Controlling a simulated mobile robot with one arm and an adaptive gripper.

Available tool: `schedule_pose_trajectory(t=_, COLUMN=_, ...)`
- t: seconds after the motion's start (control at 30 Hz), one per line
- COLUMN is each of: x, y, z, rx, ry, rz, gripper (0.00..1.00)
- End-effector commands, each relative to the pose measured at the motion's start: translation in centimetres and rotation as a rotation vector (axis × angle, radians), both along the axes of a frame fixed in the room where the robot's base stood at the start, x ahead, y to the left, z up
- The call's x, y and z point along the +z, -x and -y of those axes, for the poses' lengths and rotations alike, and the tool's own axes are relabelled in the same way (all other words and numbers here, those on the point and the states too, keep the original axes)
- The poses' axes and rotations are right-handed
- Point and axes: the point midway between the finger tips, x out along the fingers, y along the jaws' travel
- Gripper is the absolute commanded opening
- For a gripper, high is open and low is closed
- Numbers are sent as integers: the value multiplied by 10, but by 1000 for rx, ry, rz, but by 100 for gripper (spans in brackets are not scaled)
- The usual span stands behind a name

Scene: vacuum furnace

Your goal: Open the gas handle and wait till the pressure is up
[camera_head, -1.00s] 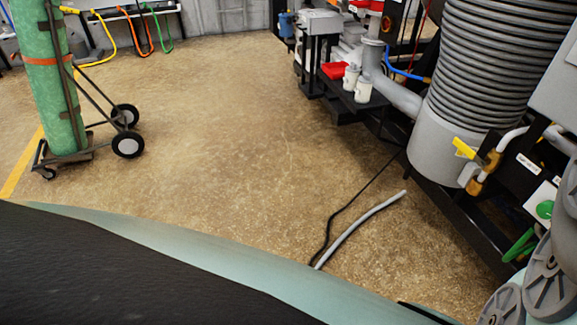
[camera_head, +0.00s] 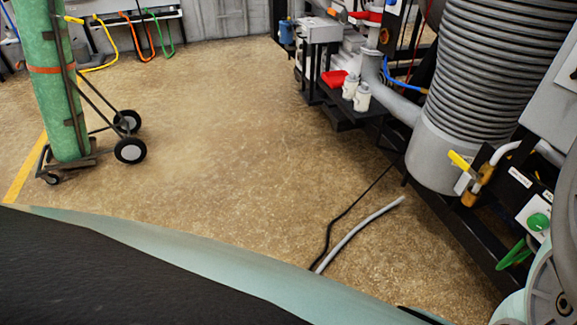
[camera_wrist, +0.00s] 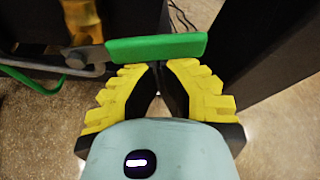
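A green lever handle (camera_wrist: 156,48) lies across the top of the wrist view. Its left end joins a metal fitting (camera_wrist: 88,57) beneath a brass valve body (camera_wrist: 81,20). My gripper (camera_wrist: 157,70), with yellow ribbed fingers, is just below the handle. I cannot tell whether the tips touch the handle. My gripper is out of the head view. No pressure reading shows.
A yellow-handled valve (camera_head: 459,160) and a green button (camera_head: 538,221) sit on the machine at right. A green hose (camera_wrist: 35,84) runs left of the handle. A gas cylinder (camera_head: 50,90) stands on a cart.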

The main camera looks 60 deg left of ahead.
Motion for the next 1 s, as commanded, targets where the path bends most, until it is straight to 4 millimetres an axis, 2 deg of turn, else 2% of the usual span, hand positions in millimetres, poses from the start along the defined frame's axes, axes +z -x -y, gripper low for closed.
schedule_pose_trajectory(t=0.03, x=10, y=-2, z=-4, rx=12, ry=44, rz=-14, gripper=0)
schedule_pose_trajectory(t=0.1, x=15, y=-2, z=-4, rx=11, ry=108, rz=-30, gripper=0)
schedule_pose_trajectory(t=0.47, x=36, y=-3, z=-6, rx=6, ry=438, rz=-125, gripper=0)
schedule_pose_trajectory(t=1.0, x=60, y=-8, z=-24, rx=5, ry=921, rz=-264, gripper=0)
